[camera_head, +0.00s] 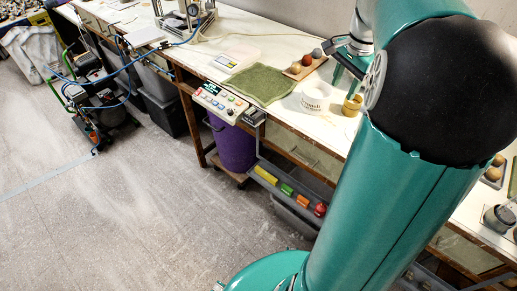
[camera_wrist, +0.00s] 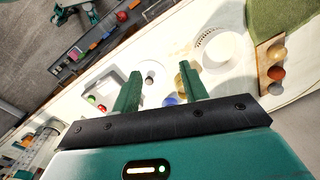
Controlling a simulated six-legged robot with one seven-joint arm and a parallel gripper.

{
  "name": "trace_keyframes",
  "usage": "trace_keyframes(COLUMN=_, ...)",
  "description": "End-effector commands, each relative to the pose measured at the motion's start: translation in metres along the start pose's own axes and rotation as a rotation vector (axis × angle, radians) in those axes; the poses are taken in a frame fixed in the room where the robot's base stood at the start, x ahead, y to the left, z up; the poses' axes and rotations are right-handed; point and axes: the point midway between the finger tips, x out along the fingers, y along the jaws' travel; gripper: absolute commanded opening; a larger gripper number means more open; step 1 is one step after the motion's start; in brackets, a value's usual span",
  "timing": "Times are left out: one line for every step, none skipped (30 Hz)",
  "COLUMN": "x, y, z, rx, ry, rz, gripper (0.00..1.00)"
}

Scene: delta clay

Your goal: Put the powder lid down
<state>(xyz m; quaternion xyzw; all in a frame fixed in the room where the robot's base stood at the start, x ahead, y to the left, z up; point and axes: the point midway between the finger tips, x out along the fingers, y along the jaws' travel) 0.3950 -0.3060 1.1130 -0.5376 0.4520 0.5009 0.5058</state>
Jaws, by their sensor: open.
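My gripper (camera_wrist: 160,69) is open in the wrist view, its two green fingers apart and pointing over the white bench top. A small pale round piece with a grey spot (camera_wrist: 151,74) shows between the fingers. It may be the powder lid, but I cannot tell for sure, nor whether it touches the bench. A white round tub with lettering (camera_wrist: 211,48) stands beyond the right finger; it also shows in the head view (camera_head: 315,98). A yellowish jar (camera_head: 352,105) stands beside it and is partly hidden by the right finger in the wrist view.
A wooden board with several clay balls (camera_head: 304,67) lies behind the tub, next to a green cloth (camera_head: 260,84). A button panel (camera_head: 220,103) sits at the bench's front edge. Below are a purple bin (camera_head: 233,146) and a grey rail with coloured blocks (camera_head: 288,190).

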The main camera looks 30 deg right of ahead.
Motion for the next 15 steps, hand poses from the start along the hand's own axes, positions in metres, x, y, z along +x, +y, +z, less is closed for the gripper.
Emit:
trace_keyframes(x=-0.009, y=-0.006, z=0.033, rx=-0.111, ry=0.028, rz=-0.016, gripper=0.44)
trace_keyframes(x=-0.012, y=-0.007, z=0.05, rx=-0.174, ry=0.042, rz=-0.023, gripper=0.44)
trace_keyframes(x=-0.016, y=-0.009, z=0.072, rx=-0.26, ry=0.062, rz=-0.036, gripper=0.44)
trace_keyframes(x=-0.018, y=-0.009, z=0.088, rx=-0.323, ry=0.075, rz=-0.045, gripper=0.44)
trace_keyframes(x=-0.02, y=-0.008, z=0.104, rx=-0.386, ry=0.089, rz=-0.055, gripper=0.44)
trace_keyframes(x=-0.022, y=-0.006, z=0.125, rx=-0.468, ry=0.107, rz=-0.067, gripper=0.44)
trace_keyframes(x=-0.024, y=-0.003, z=0.14, rx=-0.531, ry=0.121, rz=-0.078, gripper=0.44)
trace_keyframes(x=-0.025, y=0.0, z=0.155, rx=-0.593, ry=0.135, rz=-0.088, gripper=0.44)
trace_keyframes(x=-0.025, y=0.004, z=0.174, rx=-0.677, ry=0.153, rz=-0.103, gripper=0.44)
trace_keyframes(x=-0.026, y=0.009, z=0.188, rx=-0.739, ry=0.167, rz=-0.114, gripper=0.44)
trace_keyframes(x=-0.026, y=0.013, z=0.201, rx=-0.801, ry=0.182, rz=-0.126, gripper=0.44)
trace_keyframes(x=-0.025, y=0.02, z=0.218, rx=-0.883, ry=0.2, rz=-0.142, gripper=0.44)
trace_keyframes(x=-0.024, y=0.025, z=0.23, rx=-0.944, ry=0.214, rz=-0.156, gripper=0.44)
trace_keyframes(x=-0.022, y=0.031, z=0.242, rx=-1.006, ry=0.227, rz=-0.168, gripper=0.44)
trace_keyframes(x=-0.02, y=0.039, z=0.257, rx=-1.086, ry=0.246, rz=-0.187, gripper=0.44)
